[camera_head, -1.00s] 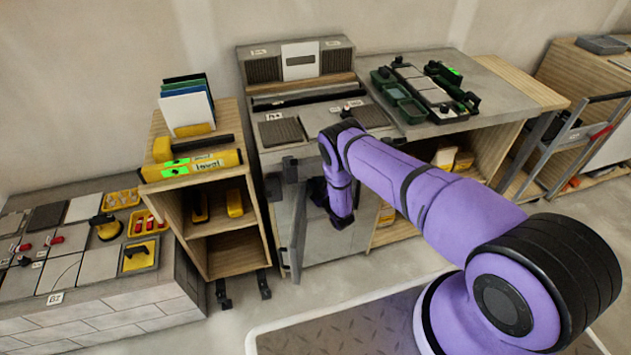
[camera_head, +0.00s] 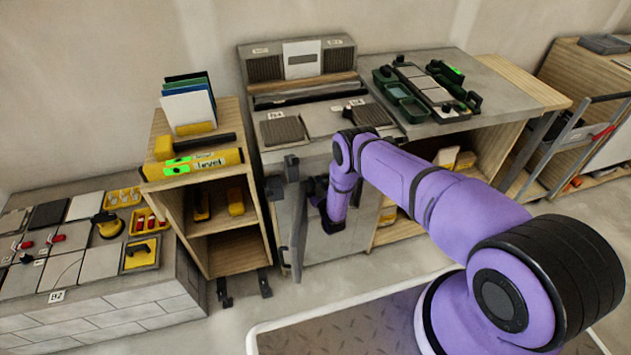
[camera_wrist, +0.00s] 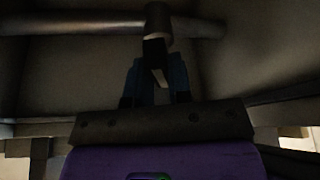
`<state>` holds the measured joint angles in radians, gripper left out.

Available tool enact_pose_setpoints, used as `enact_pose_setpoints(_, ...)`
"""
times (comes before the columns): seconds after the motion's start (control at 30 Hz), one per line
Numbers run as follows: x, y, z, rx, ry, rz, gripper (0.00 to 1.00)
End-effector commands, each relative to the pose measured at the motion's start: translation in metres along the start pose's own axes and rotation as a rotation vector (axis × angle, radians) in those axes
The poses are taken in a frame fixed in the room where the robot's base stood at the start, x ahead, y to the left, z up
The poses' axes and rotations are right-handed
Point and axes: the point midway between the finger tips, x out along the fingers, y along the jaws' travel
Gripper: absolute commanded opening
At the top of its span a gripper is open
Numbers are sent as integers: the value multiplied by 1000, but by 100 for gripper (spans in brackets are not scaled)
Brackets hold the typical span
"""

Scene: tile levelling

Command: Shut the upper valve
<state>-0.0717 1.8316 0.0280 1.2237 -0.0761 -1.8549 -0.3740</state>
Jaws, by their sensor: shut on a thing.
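In the wrist view a grey pipe (camera_wrist: 85,23) runs across the top, with a valve body (camera_wrist: 158,18) at its middle and a dark handle hanging down from it. My gripper (camera_wrist: 158,82) is below the pipe, its two bluish fingers shut on this valve handle (camera_wrist: 155,50). The view is dark, so the handle's exact angle is hard to read. I cannot tell from it whether a second valve is near. In the head view my gripper's end is at the open front of the grey cabinet (camera_head: 352,243), and the valve is hidden there.
The cabinet door (camera_head: 299,232) stands open just left of my forearm. A wooden shelf unit (camera_head: 262,225) stands further left.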

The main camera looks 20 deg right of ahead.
Motion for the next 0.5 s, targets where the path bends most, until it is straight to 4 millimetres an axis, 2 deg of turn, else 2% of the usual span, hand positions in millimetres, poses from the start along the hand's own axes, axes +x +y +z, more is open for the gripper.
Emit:
enact_pose_setpoints(0.33,-2,0,1,1,-4,-1,0)
enact_pose_setpoints(0.37,-2,0,1,1,-4,-1,24)
enact_pose_setpoints(0.4,-2,0,1,1,-4,-1,33)
enact_pose_setpoints(0.47,-2,0,1,1,-4,-1,45)
enact_pose_setpoints(0.5,-2,0,1,1,-3,0,45)
